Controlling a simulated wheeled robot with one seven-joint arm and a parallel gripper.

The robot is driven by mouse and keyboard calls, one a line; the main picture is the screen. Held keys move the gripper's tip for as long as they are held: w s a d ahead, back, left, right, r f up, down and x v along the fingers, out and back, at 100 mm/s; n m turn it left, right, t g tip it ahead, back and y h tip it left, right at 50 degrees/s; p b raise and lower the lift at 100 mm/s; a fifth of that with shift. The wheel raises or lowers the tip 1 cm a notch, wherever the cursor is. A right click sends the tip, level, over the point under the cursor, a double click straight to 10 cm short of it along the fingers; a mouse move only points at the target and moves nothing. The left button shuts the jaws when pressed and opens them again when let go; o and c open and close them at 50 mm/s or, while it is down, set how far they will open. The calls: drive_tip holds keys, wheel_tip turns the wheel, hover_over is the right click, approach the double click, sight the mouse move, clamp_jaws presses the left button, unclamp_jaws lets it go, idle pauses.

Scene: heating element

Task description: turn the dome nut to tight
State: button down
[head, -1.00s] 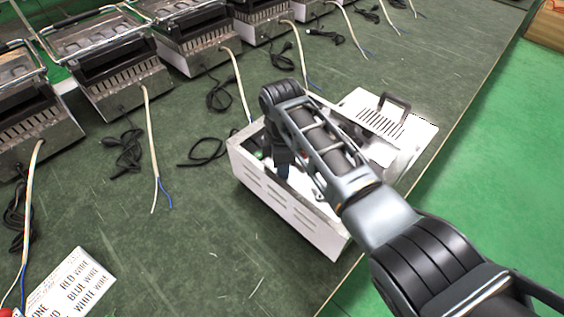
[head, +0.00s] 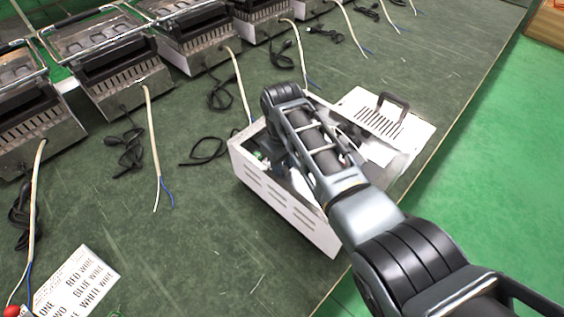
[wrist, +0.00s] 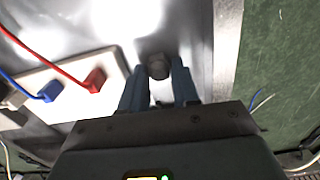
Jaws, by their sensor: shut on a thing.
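The dome nut (wrist: 158,67) is a small rounded grey metal nut inside the open white housing (head: 290,207). My gripper (wrist: 160,78) has its two blue-grey fingers on either side of the nut and is shut on it. In the head view my arm reaches over the housing, and it hides the nut and most of the gripper. How tight the nut sits cannot be told.
A white block with a red connector (wrist: 95,80) and a blue connector (wrist: 50,91) lies left of the nut. A slotted white cover with a handle (head: 375,112) lies behind the housing.

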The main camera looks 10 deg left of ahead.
sight(284, 168)
drive_tip(key=m, duration=0.5)
drive_tip(key=shift+m+p, duration=0.3)
drive_tip(key=shift+d+m, duration=0.15)
drive_tip(key=shift+m, duration=2.05)
drive_tip(key=c, duration=0.8)
unclamp_jaws()
wheel_tip(284, 168, up, 8)
drive_tip(key=shift+f, duration=0.1)
